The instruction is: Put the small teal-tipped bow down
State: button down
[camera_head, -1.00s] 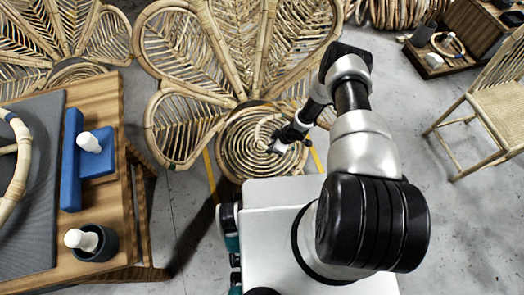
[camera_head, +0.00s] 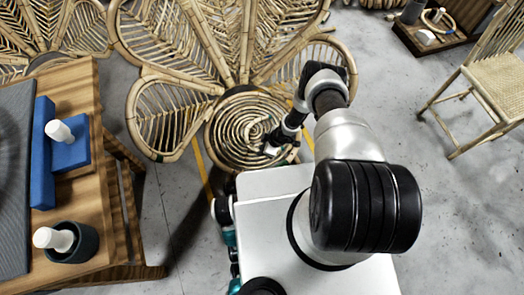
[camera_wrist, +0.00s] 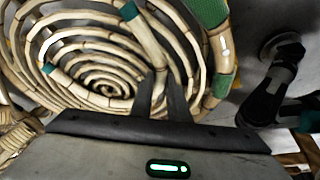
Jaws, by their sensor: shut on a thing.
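The small teal-tipped bow (camera_wrist: 156,52) is a thin, pale rattan curve, and my gripper (camera_wrist: 162,76) is shut on it near one end. A teal band (camera_wrist: 131,11) shows beyond the fingers, and another teal mark (camera_wrist: 47,68) shows at the left. In the head view my gripper (camera_head: 271,148) is low over the round spiral rattan seat (camera_head: 226,137), where the pale bow (camera_head: 258,128) is small and hard to separate from the coils. I cannot tell whether the bow touches the seat.
A wooden workbench (camera_head: 88,205) stands at left with a blue block fixture (camera_head: 42,150) and a dark cup (camera_head: 82,243) with a white-topped thing. Fan-shaped rattan backs (camera_head: 176,70) rise behind the seat. A woven chair (camera_head: 500,85) stands at right; grey floor is open between.

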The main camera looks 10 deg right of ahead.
jog(key=shift+r, duration=0.1)
jog(key=c, duration=1.7)
grip_release()
